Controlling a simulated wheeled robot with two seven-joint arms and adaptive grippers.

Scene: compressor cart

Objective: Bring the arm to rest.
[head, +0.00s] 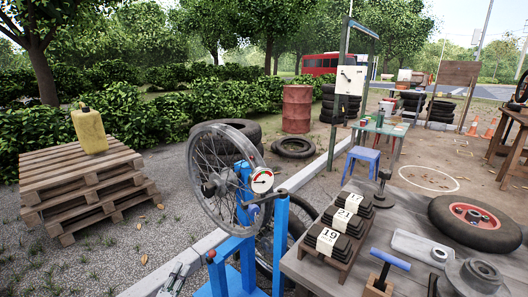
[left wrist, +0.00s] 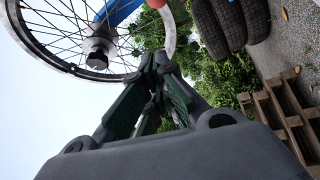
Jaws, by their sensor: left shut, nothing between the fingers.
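My left gripper (head: 180,270) shows at the bottom edge of the head view, just left of the blue stand (head: 232,280). In the left wrist view its dark green fingers (left wrist: 163,68) meet at the tips, shut and empty. A spoked wheel (head: 222,180) is held upright in the blue stand, above and to the right of the gripper. The wheel rim also shows at the upper left of the left wrist view (left wrist: 50,50), apart from the fingers as far as I can tell. My right gripper is not in view.
A round gauge (head: 260,180) sits on the stand. A pallet stack (head: 80,185) with a yellow can (head: 90,131) stands left. Gravel between pallets and stand is clear.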

